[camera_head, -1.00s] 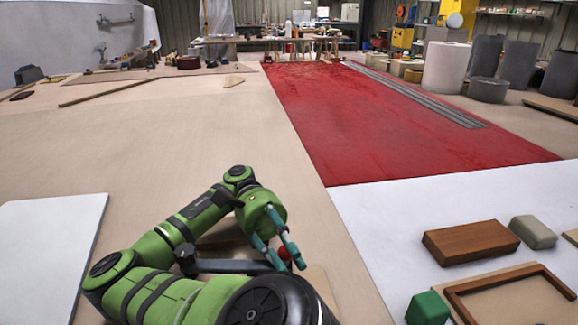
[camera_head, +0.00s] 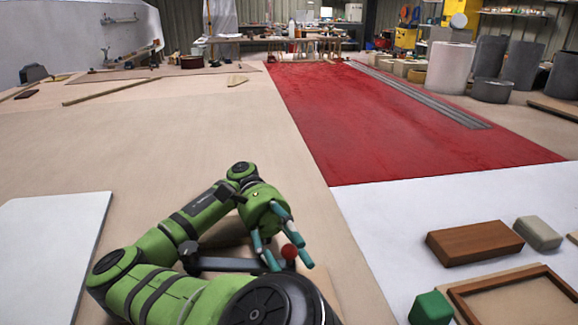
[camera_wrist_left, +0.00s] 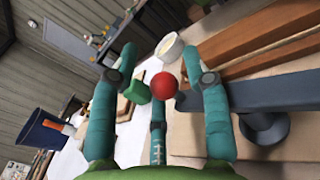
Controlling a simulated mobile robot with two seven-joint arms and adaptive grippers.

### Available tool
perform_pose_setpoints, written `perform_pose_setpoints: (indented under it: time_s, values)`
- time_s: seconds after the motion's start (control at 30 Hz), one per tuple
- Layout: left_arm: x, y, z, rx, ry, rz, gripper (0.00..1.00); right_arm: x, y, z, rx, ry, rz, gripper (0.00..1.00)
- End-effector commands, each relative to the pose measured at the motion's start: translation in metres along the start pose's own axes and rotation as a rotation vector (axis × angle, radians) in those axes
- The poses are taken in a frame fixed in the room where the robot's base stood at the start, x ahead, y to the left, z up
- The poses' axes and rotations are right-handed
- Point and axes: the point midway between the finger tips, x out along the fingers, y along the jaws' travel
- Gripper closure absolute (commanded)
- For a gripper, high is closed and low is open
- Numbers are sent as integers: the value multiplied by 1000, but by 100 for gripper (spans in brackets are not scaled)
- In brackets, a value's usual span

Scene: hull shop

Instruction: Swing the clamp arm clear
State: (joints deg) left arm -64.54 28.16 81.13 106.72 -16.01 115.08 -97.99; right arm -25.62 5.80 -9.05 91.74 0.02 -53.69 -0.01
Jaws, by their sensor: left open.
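The clamp arm (camera_head: 228,265) is a dark grey bar with a red ball knob (camera_head: 289,252) at its end, low in the head view. In the left wrist view the bar (camera_wrist_left: 265,92) comes in from the right, with a dark round pivot (camera_wrist_left: 264,128) below it, and the red knob (camera_wrist_left: 165,86) is near the middle. My left gripper (camera_head: 290,237) has teal fingers, spread open on either side of the knob. In the left wrist view the gripper (camera_wrist_left: 165,65) shows gaps beside the knob; contact is not visible. My right gripper is not in view.
Brown beams (camera_wrist_left: 255,45) lie beside the bar. At the head view's right are a brown block (camera_head: 474,243), a grey block (camera_head: 538,233), a green block (camera_head: 431,308) and a wooden frame (camera_head: 510,284). A white panel (camera_head: 50,250) lies left. The middle of the tan surface is clear.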

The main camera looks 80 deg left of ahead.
Motion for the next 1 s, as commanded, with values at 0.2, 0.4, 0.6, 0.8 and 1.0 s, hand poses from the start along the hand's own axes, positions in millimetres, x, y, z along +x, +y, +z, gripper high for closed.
perform_pose_setpoints:
  time_s: [0.2, 0.4, 0.6, 0.8, 1.0]
  values:
    - [0, 12, 36, 6, 1, -4, 53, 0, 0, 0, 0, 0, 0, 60]
    - [0, 23, 71, 4, 1, -4, 53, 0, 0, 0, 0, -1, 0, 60]
    - [0, 29, 88, 1, 0, -2, 53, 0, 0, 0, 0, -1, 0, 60]
    - [0, 29, 90, -1, -2, -1, 53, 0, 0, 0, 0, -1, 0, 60]
    - [0, 29, 89, -1, -1, -1, 53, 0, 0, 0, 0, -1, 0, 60]
